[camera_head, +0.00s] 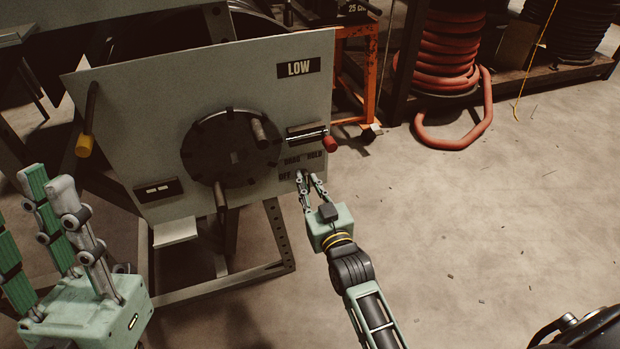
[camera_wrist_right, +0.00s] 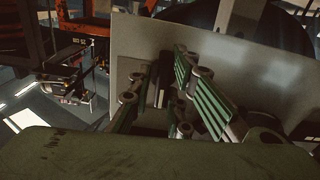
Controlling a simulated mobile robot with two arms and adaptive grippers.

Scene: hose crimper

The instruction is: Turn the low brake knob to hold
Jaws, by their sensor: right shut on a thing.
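The grey panel (camera_head: 130,110) carries a "LOW" label (camera_head: 299,68). Low on its right side is the brake knob, with markings around it, including a "HOLD" marking (camera_head: 315,155) at upper right. My right gripper (camera_head: 308,178) reaches the panel there, shut on the knob; its fingers cover the knob in the head view, so its pointing direction cannot be told. In the right wrist view a dark piece of the knob (camera_wrist_right: 156,92) shows between the fingers (camera_wrist_right: 165,90). My left gripper (camera_head: 40,195) is open and empty at the lower left, apart from the panel.
A dark round wheel (camera_head: 235,150) with handles sits mid-panel, left of the knob. A red-tipped lever (camera_head: 329,144) sticks out just above the markings. A yellow-tipped lever (camera_head: 84,145) is at the left edge.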

